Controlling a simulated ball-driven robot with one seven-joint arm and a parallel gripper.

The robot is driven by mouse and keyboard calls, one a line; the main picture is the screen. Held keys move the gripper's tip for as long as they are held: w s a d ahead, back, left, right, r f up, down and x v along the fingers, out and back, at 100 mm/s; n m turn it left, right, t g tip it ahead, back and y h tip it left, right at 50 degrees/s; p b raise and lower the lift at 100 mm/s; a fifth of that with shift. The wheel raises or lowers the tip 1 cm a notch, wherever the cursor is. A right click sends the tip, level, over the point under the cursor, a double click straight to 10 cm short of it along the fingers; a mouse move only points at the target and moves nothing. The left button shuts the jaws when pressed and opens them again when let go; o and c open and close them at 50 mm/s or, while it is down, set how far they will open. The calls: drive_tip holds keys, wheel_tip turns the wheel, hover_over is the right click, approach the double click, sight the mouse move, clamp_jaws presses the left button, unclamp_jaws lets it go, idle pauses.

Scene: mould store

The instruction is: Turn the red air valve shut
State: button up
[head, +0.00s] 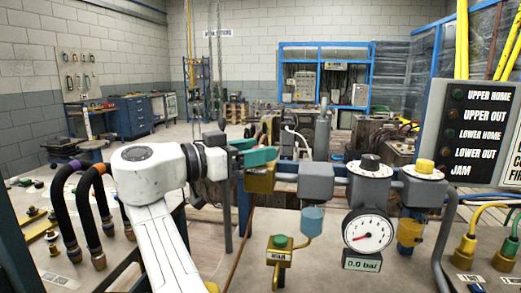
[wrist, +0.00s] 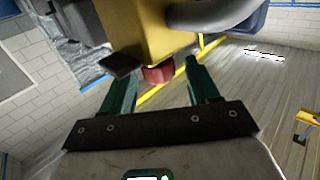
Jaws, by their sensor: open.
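My gripper (head: 258,155) is at the left end of the air line, its green fingers beside a brass-yellow valve body (head: 262,180). In the wrist view my gripper (wrist: 160,84) is open, with a gap between its fingers. A small red part (wrist: 158,75), likely the valve's handle, shows between the fingertips, below the yellow body (wrist: 150,28). I cannot tell if a finger touches it. A black piece (wrist: 122,65) lies near the left fingertip. In the head view I cannot make out the red part.
Right of the valve run a grey block (head: 316,182), a dial gauge (head: 368,231) with a 0.0 bar display, and a yellow knob (head: 424,165). A sign panel (head: 475,130) stands at right, dark hoses (head: 93,205) at left.

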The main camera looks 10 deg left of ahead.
drive_tip(key=v, duration=0.9)
drive_tip(key=shift+r, duration=0.1)
